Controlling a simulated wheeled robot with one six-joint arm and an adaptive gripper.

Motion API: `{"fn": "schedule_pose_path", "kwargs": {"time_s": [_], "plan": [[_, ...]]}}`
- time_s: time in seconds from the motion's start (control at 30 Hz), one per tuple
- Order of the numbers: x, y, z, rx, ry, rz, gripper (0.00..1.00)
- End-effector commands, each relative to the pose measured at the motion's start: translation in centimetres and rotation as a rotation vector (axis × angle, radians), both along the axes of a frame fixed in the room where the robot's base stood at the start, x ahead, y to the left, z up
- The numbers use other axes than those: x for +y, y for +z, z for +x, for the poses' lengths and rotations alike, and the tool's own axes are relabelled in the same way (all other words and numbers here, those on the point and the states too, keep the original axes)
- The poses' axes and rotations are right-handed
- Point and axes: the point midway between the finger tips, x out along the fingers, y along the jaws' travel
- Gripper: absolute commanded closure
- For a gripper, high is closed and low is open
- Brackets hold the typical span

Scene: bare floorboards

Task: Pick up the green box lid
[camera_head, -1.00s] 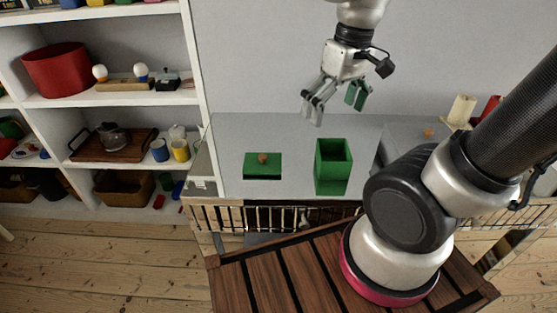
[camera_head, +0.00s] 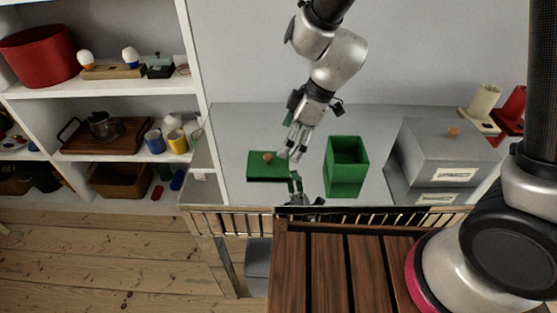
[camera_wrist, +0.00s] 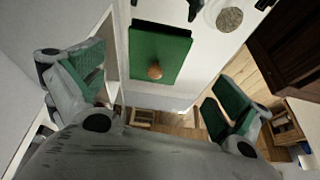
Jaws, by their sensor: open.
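The green box lid (camera_head: 255,170) lies flat on the grey reflective counter, left of the open green box (camera_head: 345,160). It has a round brown knob (camera_head: 267,157). In the wrist view the lid (camera_wrist: 160,42) lies between and beyond the fingers, its knob (camera_wrist: 154,72) at the near edge. My gripper (camera_head: 292,155) is at the right side of the lid, close to it, and it is empty. In the wrist view my gripper (camera_wrist: 155,100) shows its two green-padded fingers wide apart. Whether a finger touches the lid is hidden.
A grey labelled box (camera_head: 445,160) with a knob stands right of the green box. A cream object (camera_head: 485,100) and a red one (camera_head: 512,108) are behind it. White shelves (camera_head: 100,98) with crockery stand at left. A metal rail (camera_head: 380,218) edges the counter front.

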Motion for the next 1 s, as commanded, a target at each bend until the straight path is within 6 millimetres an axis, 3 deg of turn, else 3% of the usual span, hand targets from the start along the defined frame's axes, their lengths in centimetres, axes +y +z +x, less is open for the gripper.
{"fn": "schedule_pose_path", "kwargs": {"time_s": [0.17, 0.7, 0.97, 1.0], "plan": [[0.1, -0.4, 0.2, -0.046, 0.085, 0.003, 0.00], [3.3, -6.6, 0.1, -0.047, 0.090, 0.002, 0.00], [3.5, -7.0, 0.1, -0.048, 0.089, 0.003, 0.00], [3.5, -7.0, 0.1, -0.048, 0.089, 0.003, 0.04]]}}
